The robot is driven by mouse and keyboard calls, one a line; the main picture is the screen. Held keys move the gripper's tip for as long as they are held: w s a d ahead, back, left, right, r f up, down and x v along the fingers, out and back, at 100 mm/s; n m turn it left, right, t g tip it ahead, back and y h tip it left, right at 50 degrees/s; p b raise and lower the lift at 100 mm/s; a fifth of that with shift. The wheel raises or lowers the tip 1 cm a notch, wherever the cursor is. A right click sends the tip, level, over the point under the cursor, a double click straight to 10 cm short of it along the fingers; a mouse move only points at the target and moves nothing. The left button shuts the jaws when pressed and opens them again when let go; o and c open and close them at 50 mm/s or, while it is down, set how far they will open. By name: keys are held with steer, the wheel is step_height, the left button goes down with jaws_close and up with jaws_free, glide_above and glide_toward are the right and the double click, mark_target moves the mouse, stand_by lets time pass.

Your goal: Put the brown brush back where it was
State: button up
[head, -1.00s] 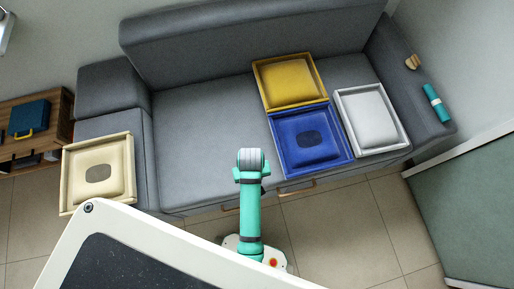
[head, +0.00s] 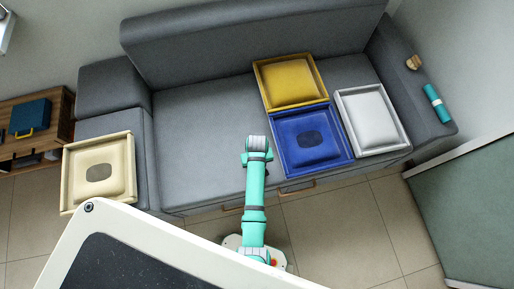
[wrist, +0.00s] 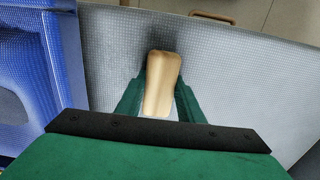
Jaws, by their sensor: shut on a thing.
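The brown brush (wrist: 162,80), a tan wooden-looking piece, is held between the green fingers of my gripper (wrist: 160,100) in the wrist view. It is over the grey sofa seat, with a blue tray at the left of that view. In the head view my gripper (head: 257,144) is above the sofa seat, left of the blue tray; the brush cannot be made out there. The brush's underside is hidden.
A blue tray (head: 280,164), a yellow tray (head: 262,85) and a white tray (head: 344,106) hold cushions on the sofa (head: 195,130). A cream tray (head: 66,185) is at left. A small tan piece (head: 413,62) and teal roll (head: 437,103) lie on the right armrest. The left seat is clear.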

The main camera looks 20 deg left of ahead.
steer(key=shift+f, duration=0.15)
steer(key=o, duration=1.1)
step_height(320, 180, up, 12)
steer(key=s+d+m+t+y, duration=0.1)
steer(key=s+d+m+t, duration=0.2)
steer(key=s+d+t, duration=0.5)
steer(key=s+d+r+m+t, duration=0.1)
steer(key=s+r, duration=0.3)
steer(key=r, duration=0.4)
steer(key=s+d+r+m+t, duration=0.1)
steer(key=s+r+t, duration=0.3)
steer(key=r, duration=0.4)
steer(key=s+d+r+m+t+h, duration=0.1)
steer(key=s+r, duration=0.3)
steer(key=r, duration=0.5)
steer(key=shift+s+d+m+t, duration=0.2)
steer(key=shift+d+m+t, duration=0.2)
steer(key=shift+d+t, duration=0.35)
